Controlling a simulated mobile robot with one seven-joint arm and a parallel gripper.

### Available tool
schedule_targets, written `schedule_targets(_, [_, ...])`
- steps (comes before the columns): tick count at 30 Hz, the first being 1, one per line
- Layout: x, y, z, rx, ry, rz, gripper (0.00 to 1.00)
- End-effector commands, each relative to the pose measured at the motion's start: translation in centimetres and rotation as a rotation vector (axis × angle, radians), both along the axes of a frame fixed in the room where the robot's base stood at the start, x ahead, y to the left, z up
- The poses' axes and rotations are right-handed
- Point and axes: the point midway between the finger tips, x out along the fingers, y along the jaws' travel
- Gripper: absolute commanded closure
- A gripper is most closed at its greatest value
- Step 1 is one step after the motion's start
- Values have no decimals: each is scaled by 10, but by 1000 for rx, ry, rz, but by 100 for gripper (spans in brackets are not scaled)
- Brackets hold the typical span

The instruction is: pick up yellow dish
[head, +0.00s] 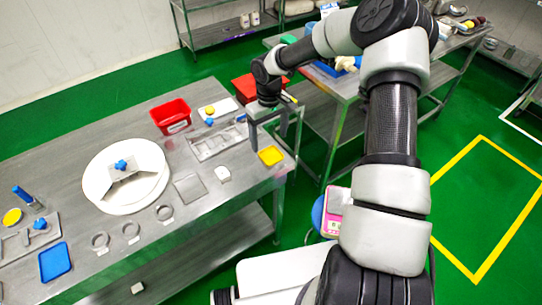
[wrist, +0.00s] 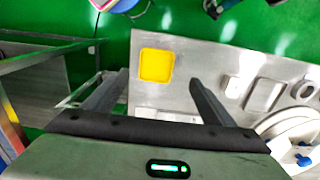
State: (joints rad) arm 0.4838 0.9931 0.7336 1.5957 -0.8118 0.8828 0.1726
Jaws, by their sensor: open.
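The yellow dish (head: 271,156) is a small square tray lying flat near the right end of the steel table in the head view. In the wrist view the yellow dish (wrist: 156,65) lies ahead of the fingers, close to the table's edge, and is fully visible. My gripper (wrist: 158,82) is open and empty, and the dish shows between the lines of its two fingers but apart from them.
The steel table (head: 225,201) also holds a red bin (head: 170,117), a metal frame (head: 214,142), a small white piece (head: 222,174), a white round disc (head: 105,190) and a blue tray (head: 55,262). A second steel table stands behind at right. Bare tabletop surrounds the dish.

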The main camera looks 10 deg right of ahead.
Motion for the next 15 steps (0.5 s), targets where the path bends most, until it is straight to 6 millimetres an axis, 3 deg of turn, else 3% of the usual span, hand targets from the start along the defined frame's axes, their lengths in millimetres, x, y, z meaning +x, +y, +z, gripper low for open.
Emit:
schedule_targets(3, [0, 0, -17, 1, 0, 0, 22])
schedule_targets(11, [2, -2, -36, 2, 1, -1, 22])
schedule_targets(15, [5, -7, -57, 3, 1, -2, 22])
